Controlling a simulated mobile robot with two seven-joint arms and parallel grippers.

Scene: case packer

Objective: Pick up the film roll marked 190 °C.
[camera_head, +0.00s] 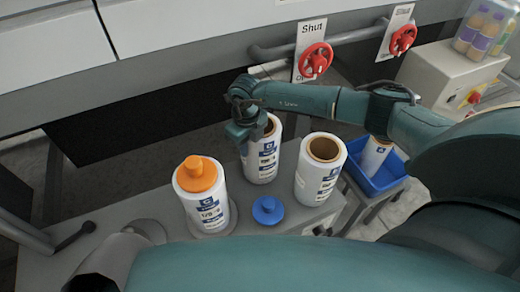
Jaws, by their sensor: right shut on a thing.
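Several white film rolls with blue and white labels stand on the grey table (160,205). One roll (262,165) stands at the back middle, a second roll (318,180) with an open brown core is to its right, and a third roll (202,212) at the front left has an orange cap (197,173). The temperature marks are too small to read surely. My right gripper (246,138) is shut on the upper rim of the back middle roll, which looks upright. I cannot tell whether it is clear of the table. My left gripper is not in view.
A blue cap or knob (267,210) lies in front of the rolls. A blue bin (388,178) at the right holds another roll (375,156). Red valve wheels (316,60) on a grey pipe and a beige control box (440,80) stand behind my right arm.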

